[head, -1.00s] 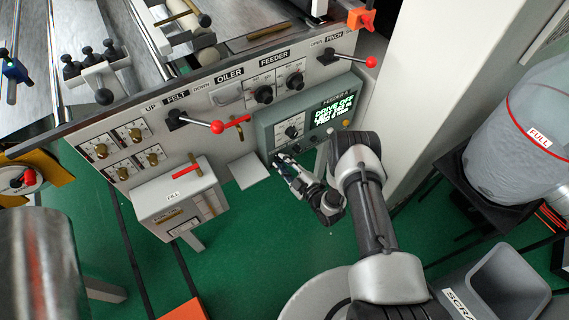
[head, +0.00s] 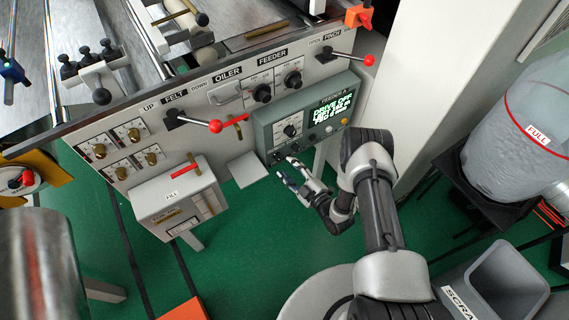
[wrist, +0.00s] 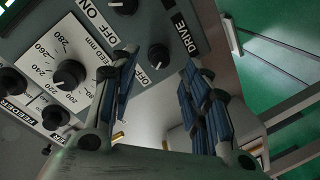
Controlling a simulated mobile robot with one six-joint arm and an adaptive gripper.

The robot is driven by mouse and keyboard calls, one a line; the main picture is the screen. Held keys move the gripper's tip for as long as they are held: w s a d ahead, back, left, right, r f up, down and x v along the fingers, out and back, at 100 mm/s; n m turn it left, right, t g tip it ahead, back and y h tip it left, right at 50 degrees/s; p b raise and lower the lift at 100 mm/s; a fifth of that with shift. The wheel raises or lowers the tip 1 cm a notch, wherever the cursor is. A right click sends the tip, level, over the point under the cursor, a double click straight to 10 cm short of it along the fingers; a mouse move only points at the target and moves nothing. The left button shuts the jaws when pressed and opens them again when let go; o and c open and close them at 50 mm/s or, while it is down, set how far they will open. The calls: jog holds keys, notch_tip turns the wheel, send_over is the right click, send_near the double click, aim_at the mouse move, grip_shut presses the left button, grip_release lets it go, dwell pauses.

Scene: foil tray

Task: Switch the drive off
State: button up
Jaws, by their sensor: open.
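The grey feeder panel (head: 262,130) has a lit screen (head: 331,113) whose top line reads DRIVE OFF. In the wrist view the black drive knob (wrist: 158,56) is at the panel's lower edge, between a DRIVE label (wrist: 186,35) and an OFF label (wrist: 141,76). Its pointer is too small to read surely. My gripper (head: 286,168) is open and empty, just below and in front of the panel's lower left corner. In the wrist view its two blue-padded fingers (wrist: 158,66) stand apart on either side of the knob's line, with a visible gap from the panel.
A feed dial (wrist: 70,73) and another black knob (wrist: 124,4) sit near the drive knob. A red-ball lever (head: 215,126) sticks out left of the panel. A white box (head: 180,198) stands lower left. Green floor below my gripper is open.

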jog(key=f+v, duration=0.1)
jog(key=v, duration=0.6)
jog(key=shift+s+d+r, duration=0.15)
jog(key=shift+s+r, duration=0.15)
jog(key=shift+r, duration=0.2)
jog(key=shift+w, duration=0.1)
jog(key=w+d+r+m+g+h, duration=0.1)
jog(key=w+d+r+m+h, duration=0.2)
jog(key=w+r, duration=0.55)
jog(key=w+d+r+g+h, duration=0.1)
jog(key=w+d+r+h, duration=0.4)
jog(key=r, duration=0.6)
jog(key=s+d+r+m+g+h, duration=0.1)
jog(key=s+d+r+m, duration=0.1)
jog(key=r, duration=0.3)
jog(key=s+d+r+m+h, duration=0.1)
jog(key=s+d+r+m, duration=0.1)
jog(key=r, duration=0.4)
jog(key=s+r+m+g+h, duration=0.15)
jog(key=s+r+m, duration=0.25)
jog(key=s+r, duration=0.45)
jog(key=s+r+m+g, duration=0.25)
jog(key=s+r, duration=0.25)
jog(key=s, duration=0.7)
jog(key=s+a+m+g+y, duration=0.1)
jog(key=s+a+m, duration=0.2)
jog(key=s, duration=1)
